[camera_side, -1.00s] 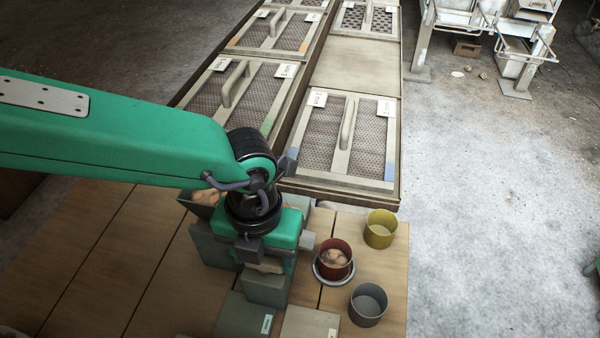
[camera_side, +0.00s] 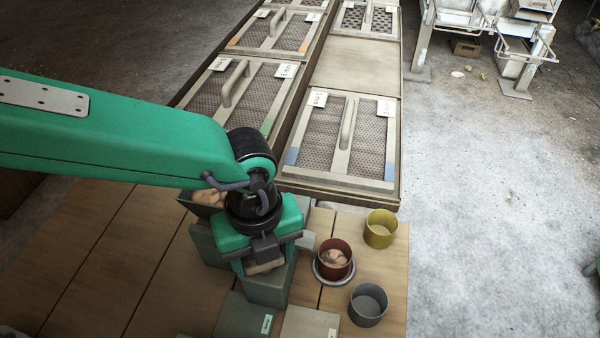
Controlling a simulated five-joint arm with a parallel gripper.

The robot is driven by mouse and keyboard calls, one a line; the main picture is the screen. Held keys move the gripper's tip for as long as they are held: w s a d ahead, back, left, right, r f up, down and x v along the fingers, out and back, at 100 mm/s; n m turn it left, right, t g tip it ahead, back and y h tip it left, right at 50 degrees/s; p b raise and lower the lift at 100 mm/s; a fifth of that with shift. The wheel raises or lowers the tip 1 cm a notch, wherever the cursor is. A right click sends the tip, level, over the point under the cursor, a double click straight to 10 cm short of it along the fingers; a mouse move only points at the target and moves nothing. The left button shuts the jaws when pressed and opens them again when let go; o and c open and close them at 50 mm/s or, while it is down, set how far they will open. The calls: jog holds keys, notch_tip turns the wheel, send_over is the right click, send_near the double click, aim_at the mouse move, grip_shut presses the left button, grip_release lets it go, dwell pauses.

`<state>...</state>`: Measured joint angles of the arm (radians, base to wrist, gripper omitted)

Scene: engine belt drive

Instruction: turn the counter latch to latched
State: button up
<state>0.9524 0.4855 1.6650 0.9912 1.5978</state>
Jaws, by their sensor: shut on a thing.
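My gripper (camera_side: 263,254) points down over a grey-green box (camera_side: 268,287) on the wooden counter (camera_side: 120,250). It is shut on a small pale tan bar (camera_side: 265,268), which looks to be the counter latch, at the top of that box. Only the bar's near edge shows, slightly slanted. The gripper's body hides the rest of it and most of the fingers. I cannot read from this view whether the latch is at its latched position.
Right of the gripper stand a dark red pot (camera_side: 333,262) with tan contents on a saucer, a yellow pot (camera_side: 380,229) and a grey pot (camera_side: 368,305). A tan-filled bin (camera_side: 205,200) is behind left. Mesh-lidded panels (camera_side: 340,140) lie beyond. The counter's left side is clear.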

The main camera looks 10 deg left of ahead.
jog(key=shift+n, duration=1.1)
jog(key=o, duration=1)
jog(key=shift+w+m, duration=0.1)
jog(key=shift+m, duration=0.3)
